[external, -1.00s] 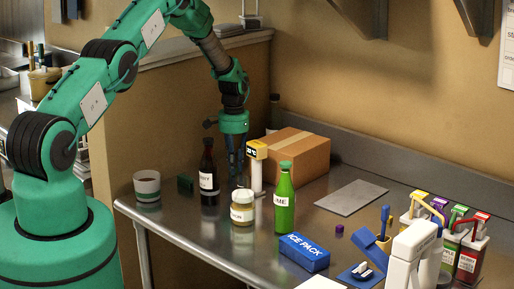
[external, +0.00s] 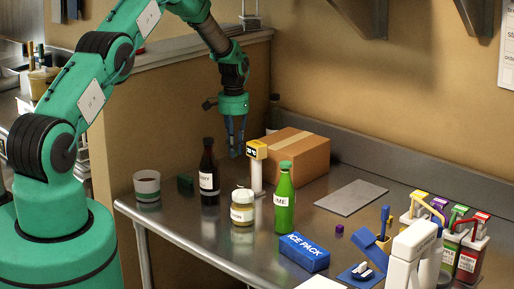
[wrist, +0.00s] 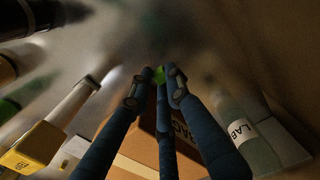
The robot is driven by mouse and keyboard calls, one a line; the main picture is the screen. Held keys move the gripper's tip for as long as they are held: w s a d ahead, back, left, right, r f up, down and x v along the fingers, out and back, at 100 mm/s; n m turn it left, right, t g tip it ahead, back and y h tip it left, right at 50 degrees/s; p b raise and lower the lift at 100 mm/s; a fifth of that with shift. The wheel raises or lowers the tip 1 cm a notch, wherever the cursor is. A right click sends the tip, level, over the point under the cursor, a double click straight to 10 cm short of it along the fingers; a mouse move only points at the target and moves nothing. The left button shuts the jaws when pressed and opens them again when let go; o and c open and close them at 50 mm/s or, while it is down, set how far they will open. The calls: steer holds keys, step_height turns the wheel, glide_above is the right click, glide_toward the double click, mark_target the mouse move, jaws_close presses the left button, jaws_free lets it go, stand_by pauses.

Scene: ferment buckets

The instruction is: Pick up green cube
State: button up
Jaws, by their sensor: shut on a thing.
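A small bright green cube (wrist: 159,75) shows between the fingertips of my gripper (wrist: 160,78) in the wrist view, mostly covered by the fingers. My gripper (external: 236,152) is shut on it. In the external view my gripper points down above the table, behind the dark bottle and left of the cardboard box; the cube cannot be made out there.
The cardboard box (external: 292,158) and a yellow-topped white post (external: 257,172) stand close to my gripper. A dark bottle (external: 209,175), a jar (external: 242,208), a green bottle (external: 284,200) and a dark green block (external: 185,185) stand on the steel table (external: 190,232).

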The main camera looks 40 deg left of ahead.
steer(key=shift+r, duration=1.95)
steer(key=shift+d, duration=0.1)
steer(key=shift+c, duration=0.4)
